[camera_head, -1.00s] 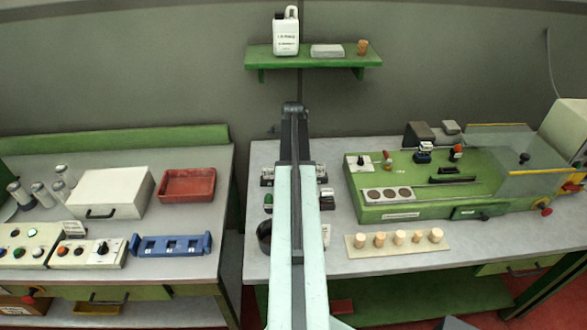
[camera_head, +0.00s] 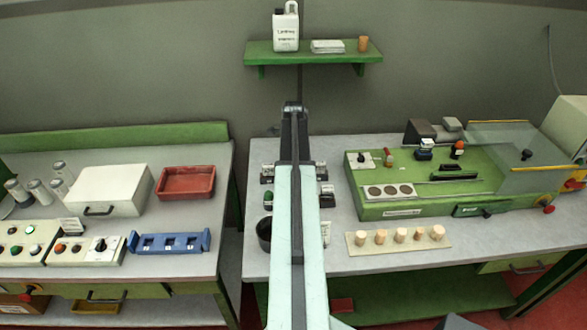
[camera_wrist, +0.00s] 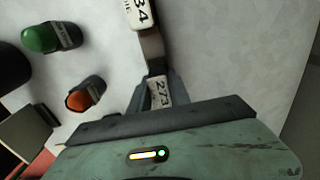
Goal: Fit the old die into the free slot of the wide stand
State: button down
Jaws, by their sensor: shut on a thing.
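My gripper (camera_wrist: 155,92) is shut on a small block with a pale label that seems to read 273 (camera_wrist: 158,91); I take it for the old die, though whether it is the old one I cannot confirm. Just beyond it in the wrist view is a brownish metal piece with a white numbered label (camera_wrist: 139,14). In the head view my arm hides the gripper and the bench beneath it. Small dark labelled items (camera_head: 267,174) show left of the arm and others (camera_head: 326,197) right of it. I cannot tell which is the wide stand or see its free slot.
A green-capped item (camera_wrist: 40,38) and an orange-capped one (camera_wrist: 85,95) stand left of the gripper. A row of corks on a board (camera_head: 352,240) and a green machine (camera_head: 440,207) are at the right. A blue slotted rack (camera_head: 140,245) is on the left bench.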

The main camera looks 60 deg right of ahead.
jog(key=shift+f, duration=0.1)
jog(key=c, duration=1.1)
grip_release()
jog(key=shift+c, duration=0.2)
notch_tip(320, 180, up, 8)
jog(key=p, duration=0.8)
jog(key=shift+w, duration=0.1)
